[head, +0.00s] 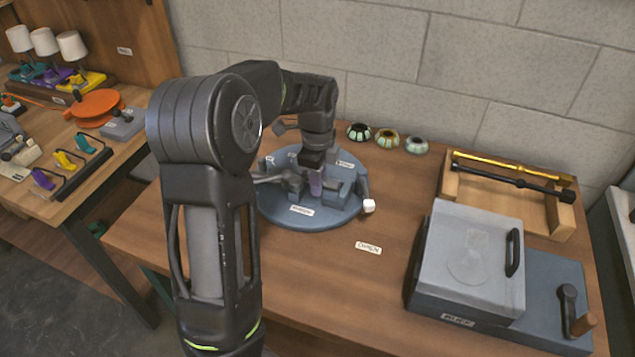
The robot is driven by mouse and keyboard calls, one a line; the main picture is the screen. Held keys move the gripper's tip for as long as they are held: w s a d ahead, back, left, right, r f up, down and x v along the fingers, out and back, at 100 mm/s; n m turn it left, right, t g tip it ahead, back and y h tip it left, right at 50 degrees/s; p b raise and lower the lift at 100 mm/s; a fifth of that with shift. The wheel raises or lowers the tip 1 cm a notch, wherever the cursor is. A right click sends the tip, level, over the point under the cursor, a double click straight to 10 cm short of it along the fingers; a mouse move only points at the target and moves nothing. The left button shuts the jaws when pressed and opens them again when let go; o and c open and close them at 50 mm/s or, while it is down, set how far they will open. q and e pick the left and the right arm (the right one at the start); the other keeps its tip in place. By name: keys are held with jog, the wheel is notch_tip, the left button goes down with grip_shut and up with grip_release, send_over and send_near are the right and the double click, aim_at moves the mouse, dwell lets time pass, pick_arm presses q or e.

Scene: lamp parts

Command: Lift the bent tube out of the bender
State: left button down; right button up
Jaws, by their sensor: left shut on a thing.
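The bender is a round blue-grey base (300,222) with blocks and levers on top, standing on the wooden table at the middle of the head view. My left gripper (314,168) points down over the middle of the bender and is shut on a small purple piece, which looks like the tube (316,184). The piece is still among the bender's blocks; its bend and lower end are hidden or too small to make out. A lever with a white tip (368,205) sticks out at the bender's right. My right gripper is not in view.
Several small patterned rings (388,139) lie by the wall behind the bender. A wooden rack (452,186) holds a gold and a black rod at the right. A grey lidded machine (470,255) stands in front of it.

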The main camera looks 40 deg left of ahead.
pick_arm(q)
notch_tip(320, 180, up, 10)
jog(key=shift+f+b, duration=0.15)
jog(key=shift+b, duration=0.25)
dwell(0.5)
